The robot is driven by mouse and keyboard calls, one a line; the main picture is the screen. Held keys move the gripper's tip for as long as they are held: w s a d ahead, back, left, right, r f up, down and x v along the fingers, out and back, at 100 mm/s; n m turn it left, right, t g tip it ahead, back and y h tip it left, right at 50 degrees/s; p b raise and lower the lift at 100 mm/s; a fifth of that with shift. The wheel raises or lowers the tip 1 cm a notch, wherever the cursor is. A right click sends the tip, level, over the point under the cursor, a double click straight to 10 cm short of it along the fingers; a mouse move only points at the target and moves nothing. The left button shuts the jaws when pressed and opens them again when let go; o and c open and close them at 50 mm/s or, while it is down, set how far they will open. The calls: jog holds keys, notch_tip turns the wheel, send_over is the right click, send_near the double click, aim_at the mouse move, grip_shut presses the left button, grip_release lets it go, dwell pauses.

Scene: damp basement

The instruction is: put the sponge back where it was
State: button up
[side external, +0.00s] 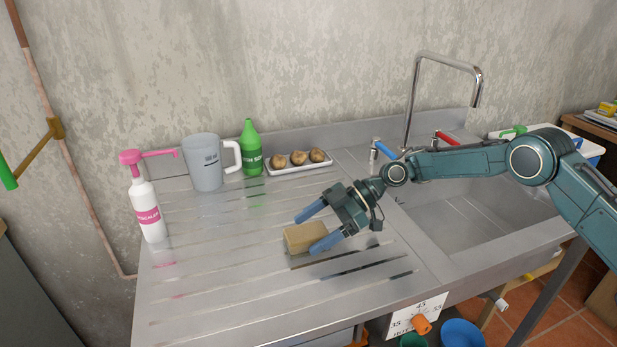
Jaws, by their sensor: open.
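The sponge (298,239) is a tan block lying on the ribbed metal drainboard (215,275), left of the sink. My gripper (312,231) comes in from the right with its blue fingers open. One finger is in front of the sponge's right end, and the other is above and behind its left part. The sponge sits between or just under the fingertips; I cannot tell whether either finger touches it. Part of the sponge's right end is hidden by the near finger.
Behind stand a white bottle with a pink pump (147,205), a grey jug (205,163), a green bottle (251,150) and a white tray (292,169) holding round brown items. The sink basin (480,225) and tall faucet (412,95) are at right. The drainboard's front left is clear.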

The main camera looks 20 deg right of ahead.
aim_at(307, 232)
jog(key=shift+x, duration=0.95)
jog(key=c, duration=1.1)
jog(key=shift+r, duration=0.15)
jog(key=shift+c, duration=0.2)
notch_tip(307, 232, up, 20)
